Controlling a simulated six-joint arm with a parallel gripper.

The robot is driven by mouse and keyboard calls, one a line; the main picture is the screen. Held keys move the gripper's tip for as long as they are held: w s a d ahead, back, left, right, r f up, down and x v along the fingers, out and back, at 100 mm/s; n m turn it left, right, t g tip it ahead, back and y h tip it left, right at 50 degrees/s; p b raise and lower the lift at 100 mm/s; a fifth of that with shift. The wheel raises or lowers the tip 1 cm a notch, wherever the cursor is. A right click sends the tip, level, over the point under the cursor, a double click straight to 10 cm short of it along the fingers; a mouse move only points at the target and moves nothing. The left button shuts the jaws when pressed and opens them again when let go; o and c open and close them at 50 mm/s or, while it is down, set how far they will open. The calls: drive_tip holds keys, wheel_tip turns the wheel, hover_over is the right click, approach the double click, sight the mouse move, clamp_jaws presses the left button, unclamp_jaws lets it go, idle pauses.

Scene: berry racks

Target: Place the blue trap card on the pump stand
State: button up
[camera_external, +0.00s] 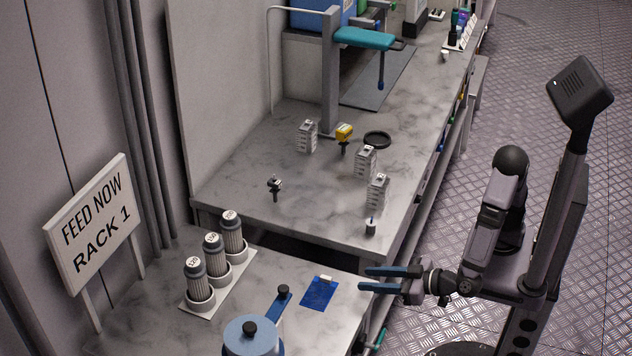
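The blue trap card (318,294) lies flat on the near marble worktop, with a small white piece at its far edge. My gripper (364,279) is just right of the card, above the worktop's right edge. Its two blue fingers point left and are apart, with nothing visible between them. A round blue body with a black knob (252,338) stands at the bottom edge, partly cut off. A blue arm with a black knob (283,297) rises beside it, left of the card. I cannot tell for certain which part is the pump stand.
Several capped grey cylinders stand in a white rack (247,258) on the left, by a "FEED NOW RACK 1" sign (95,224). The farther worktop (325,202) holds grey blocks, a yellow-topped item (344,131) and a black ring (377,138). Marble around the card is mostly clear.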

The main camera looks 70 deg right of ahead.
sight(325, 276)
drive_tip(key=shift+n+y, duration=0.7)
drive_tip(key=shift+y, duration=0.2)
drive_tip(key=w, duration=0.1)
drive_tip(key=w+d, duration=0.1)
drive_tip(key=w+f, duration=0.1)
drive_tip(key=shift+w+d, duration=0.35)
drive_tip(key=shift+w, duration=0.05)
drive_tip(key=shift+w+d+f+n+y, duration=0.3)
drive_tip(key=shift+w+f+n+y, duration=0.1)
drive_tip(key=shift+f+y, duration=0.1)
drive_tip(key=shift+a+x, duration=0.1)
drive_tip(key=shift+x, duration=1.75)
drive_tip(key=shift+a+x, duration=0.15)
drive_tip(key=shift+x, duration=1.7)
drive_tip(key=shift+s+r, duration=0.1)
drive_tip(key=shift+c, duration=0.7)
clamp_jaws()
